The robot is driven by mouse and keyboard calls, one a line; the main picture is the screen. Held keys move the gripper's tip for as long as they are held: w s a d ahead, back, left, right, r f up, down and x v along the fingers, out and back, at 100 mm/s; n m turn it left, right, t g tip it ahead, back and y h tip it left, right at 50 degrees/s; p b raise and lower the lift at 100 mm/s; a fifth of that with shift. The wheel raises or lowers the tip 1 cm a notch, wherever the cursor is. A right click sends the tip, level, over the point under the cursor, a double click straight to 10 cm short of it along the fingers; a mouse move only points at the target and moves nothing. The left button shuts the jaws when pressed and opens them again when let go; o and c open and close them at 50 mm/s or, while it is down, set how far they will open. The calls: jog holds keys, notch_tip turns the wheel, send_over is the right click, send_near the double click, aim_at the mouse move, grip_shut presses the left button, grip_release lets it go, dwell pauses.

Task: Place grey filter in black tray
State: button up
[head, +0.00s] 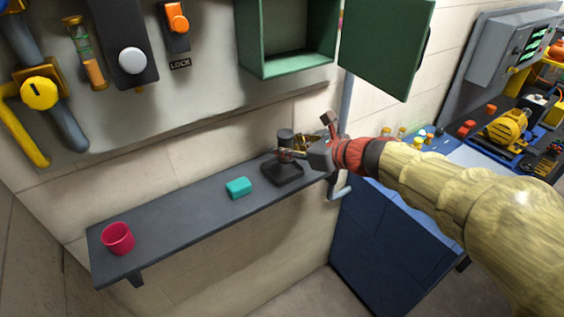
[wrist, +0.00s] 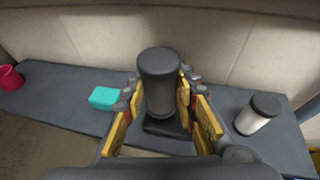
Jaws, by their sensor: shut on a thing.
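The grey filter (wrist: 158,78) is a dark grey cylinder with a wider cap, held upright between the yellow-padded fingers of my gripper (wrist: 160,102). In the head view the filter (head: 286,137) shows at the tips of my gripper (head: 288,153), over the black tray (head: 284,174). The black tray is a small, low, square tray on the shelf.
A dark grey wall shelf (head: 185,217) carries a teal block (head: 239,188) left of the tray and a red cup (head: 117,238) at the far left. A white cylinder with a black cap (wrist: 258,114) stands right of the tray. An open green cabinet (head: 290,65) hangs above.

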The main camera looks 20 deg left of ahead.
jog(key=w+f, duration=0.1)
jog(key=w+a+f, duration=0.1)
jog(key=f, duration=0.2)
jog(key=shift+w+a+b, duration=0.3)
jog(key=shift+w+b, duration=0.05)
jog(key=shift+w, duration=0.05)
jog(key=shift+w+a+f+b, duration=0.15)
jog(key=shift+f+b, duration=0.1)
jog(key=shift+f, duration=0.65)
jog(key=shift+w+d+f+b, duration=0.1)
jog(key=shift+f+b, duration=0.1)
jog(key=shift+f, duration=0.65)
jog(key=shift+f, duration=0.2)
jog(key=o, duration=1.2)
jog(key=shift+c, duration=0.2)
jog(key=shift+r, duration=0.1)
jog(key=shift+r, duration=0.2)
jog(key=p+v, duration=0.1)
jog(key=v, duration=1.1)
